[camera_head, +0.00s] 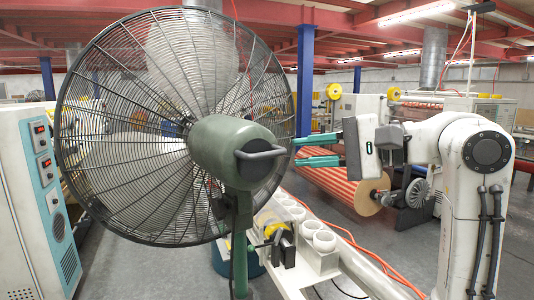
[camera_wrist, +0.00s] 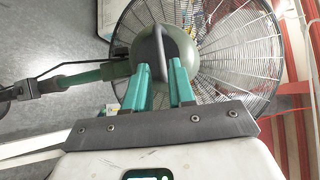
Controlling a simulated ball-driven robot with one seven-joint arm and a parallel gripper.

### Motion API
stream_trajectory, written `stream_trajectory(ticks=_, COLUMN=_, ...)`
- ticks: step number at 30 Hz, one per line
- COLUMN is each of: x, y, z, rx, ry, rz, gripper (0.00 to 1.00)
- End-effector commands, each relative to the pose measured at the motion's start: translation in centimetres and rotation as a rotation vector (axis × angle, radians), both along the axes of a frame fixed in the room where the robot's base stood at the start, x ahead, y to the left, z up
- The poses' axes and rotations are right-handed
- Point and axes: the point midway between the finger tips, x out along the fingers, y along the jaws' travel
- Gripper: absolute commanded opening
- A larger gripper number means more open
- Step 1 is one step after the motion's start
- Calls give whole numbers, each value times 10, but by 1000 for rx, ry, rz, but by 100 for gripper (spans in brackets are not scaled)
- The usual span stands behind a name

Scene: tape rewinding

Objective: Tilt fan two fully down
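A large fan with a round black wire cage (camera_head: 110,125) stands at left centre in the head view. Its green motor housing (camera_head: 220,150) faces me, with a dark grey bar handle (camera_head: 262,154) on its back. The fan looks roughly level in the head view. My gripper (camera_head: 294,151) comes from the right with its two green fingers apart, their tips close to the handle's right end. In the wrist view, the handle (camera_wrist: 159,48) lines up with the gap between the fingertips (camera_wrist: 160,65). I cannot tell whether they touch it.
A white control cabinet (camera_head: 40,200) stands at the left. A white machine rail (camera_head: 345,272) with several white cups runs below my arm. A striped orange roll (camera_head: 340,185) lies behind my gripper. A blue post (camera_head: 305,80) rises behind the fan.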

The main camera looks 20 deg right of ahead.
Motion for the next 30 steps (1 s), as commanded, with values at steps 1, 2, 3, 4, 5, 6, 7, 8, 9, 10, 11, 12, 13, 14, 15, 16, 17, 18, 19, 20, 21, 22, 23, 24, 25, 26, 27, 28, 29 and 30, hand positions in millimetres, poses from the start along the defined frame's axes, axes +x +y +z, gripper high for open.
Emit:
stream_trajectory(ticks=1, x=7, y=8, z=-1, rx=1, ry=4, rz=5, gripper=24)
stream_trajectory(ticks=2, x=11, y=12, z=-2, rx=0, ry=4, rz=4, gripper=24)
stream_trajectory(ticks=3, x=16, y=17, z=-3, rx=1, ry=3, rz=4, gripper=24)
stream_trajectory(ticks=4, x=20, y=21, z=-5, rx=-1, ry=3, rz=3, gripper=24)
stream_trajectory(ticks=5, x=24, y=25, z=-5, rx=0, ry=4, rz=3, gripper=24)
stream_trajectory(ticks=6, x=29, y=30, z=-7, rx=1, ry=4, rz=3, gripper=24)
stream_trajectory(ticks=7, x=32, y=33, z=-8, rx=0, ry=4, rz=2, gripper=24)
stream_trajectory(ticks=8, x=35, y=37, z=-9, rx=-1, ry=3, rz=2, gripper=24)
stream_trajectory(ticks=9, x=39, y=41, z=-9, rx=0, ry=2, rz=2, gripper=24)
stream_trajectory(ticks=10, x=42, y=43, z=-10, rx=-1, ry=2, rz=1, gripper=24)
stream_trajectory(ticks=11, x=44, y=45, z=-11, rx=-1, ry=2, rz=1, gripper=24)
stream_trajectory(ticks=12, x=47, y=49, z=-12, rx=-1, ry=1, rz=1, gripper=24)
stream_trajectory(ticks=13, x=49, y=51, z=-12, rx=0, ry=1, rz=2, gripper=24)
stream_trajectory(ticks=14, x=50, y=52, z=-13, rx=0, ry=1, rz=1, gripper=24)
stream_trajectory(ticks=15, x=52, y=54, z=-13, rx=-1, ry=1, rz=0, gripper=24)
stream_trajectory(ticks=16, x=53, y=54, z=-14, rx=-1, ry=1, rz=0, gripper=24)
stream_trajectory(ticks=17, x=54, y=55, z=-14, rx=-1, ry=1, rz=-1, gripper=24)
stream_trajectory(ticks=18, x=55, y=56, z=-14, rx=-1, ry=1, rz=-1, gripper=24)
stream_trajectory(ticks=19, x=55, y=56, z=-15, rx=-1, ry=1, rz=-1, gripper=24)
stream_trajectory(ticks=20, x=55, y=56, z=-15, rx=-1, ry=1, rz=-1, gripper=24)
stream_trajectory(ticks=21, x=55, y=56, z=-15, rx=-1, ry=1, rz=-1, gripper=24)
stream_trajectory(ticks=22, x=55, y=56, z=-15, rx=-1, ry=1, rz=-1, gripper=24)
stream_trajectory(ticks=23, x=55, y=56, z=-15, rx=-2, ry=0, rz=-1, gripper=24)
stream_trajectory(ticks=24, x=55, y=56, z=-15, rx=-2, ry=0, rz=-1, gripper=24)
stream_trajectory(ticks=25, x=55, y=56, z=-15, rx=-2, ry=0, rz=-1, gripper=24)
stream_trajectory(ticks=26, x=55, y=56, z=-15, rx=-2, ry=0, rz=-1, gripper=24)
stream_trajectory(ticks=27, x=55, y=56, z=-15, rx=-2, ry=0, rz=-1, gripper=20)
stream_trajectory(ticks=28, x=55, y=56, z=-15, rx=-2, ry=0, rz=-1, gripper=17)
stream_trajectory(ticks=29, x=55, y=56, z=-15, rx=-2, ry=0, rz=-1, gripper=14)
stream_trajectory(ticks=30, x=55, y=56, z=-15, rx=-2, ry=0, rz=-1, gripper=11)
